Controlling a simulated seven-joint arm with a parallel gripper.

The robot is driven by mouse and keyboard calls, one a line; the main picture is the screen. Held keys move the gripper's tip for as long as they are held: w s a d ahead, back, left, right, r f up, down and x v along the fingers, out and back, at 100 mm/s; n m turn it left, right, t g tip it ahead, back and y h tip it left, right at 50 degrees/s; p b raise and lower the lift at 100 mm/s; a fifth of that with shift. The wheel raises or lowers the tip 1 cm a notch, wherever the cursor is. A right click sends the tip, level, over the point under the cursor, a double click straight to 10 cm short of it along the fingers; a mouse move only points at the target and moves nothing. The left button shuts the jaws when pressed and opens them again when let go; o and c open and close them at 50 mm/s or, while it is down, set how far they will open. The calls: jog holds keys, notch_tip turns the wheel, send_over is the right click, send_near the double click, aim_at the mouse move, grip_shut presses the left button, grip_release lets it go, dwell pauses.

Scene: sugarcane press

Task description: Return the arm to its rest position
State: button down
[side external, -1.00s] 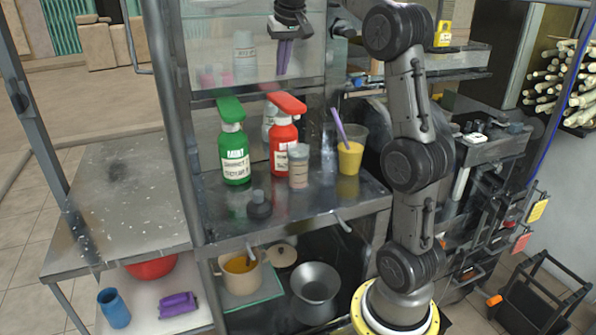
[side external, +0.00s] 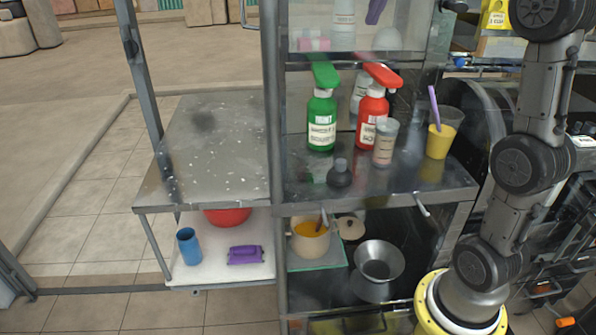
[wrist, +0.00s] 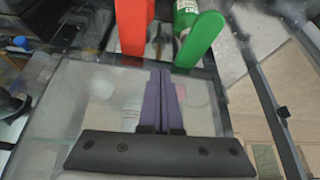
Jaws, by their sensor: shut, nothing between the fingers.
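My gripper (side external: 373,16) shows at the top edge of the side external view as purple fingertips pointing down, above the shelf with the spray bottles. The rest of the hand is cut off there. In the wrist view the two purple fingers (wrist: 161,78) lie side by side, shut and empty. My arm rises from its yellow-ringed base at the right and bends over the press stand beyond the top of the picture.
A green spray bottle (side external: 322,120) and a red spray bottle (side external: 371,112) stand on the metal shelf. A cup of yellow juice (side external: 440,141) with a purple stick stands near my arm. The left metal counter (side external: 225,160) is bare.

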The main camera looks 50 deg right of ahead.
jog(key=s+a+f+n+t+y, duration=0.1)
jog(key=s+a+f+n, duration=0.15)
jog(key=s+a, duration=0.4)
jog(key=s+a+f+n+y, duration=0.1)
jog(key=s+a+f+n, duration=0.2)
jog(key=a, duration=0.7)
jog(key=s+a+f+n, duration=0.1)
jog(key=s+a+f, duration=0.1)
jog(key=s+f, duration=0.3)
jog(key=s+a+f+n+y, duration=0.1)
jog(key=s+f, duration=0.4)
jog(key=f, duration=0.6)
jog(key=shift+s+a+f, duration=0.35)
jog(key=shift+a, duration=0.55)
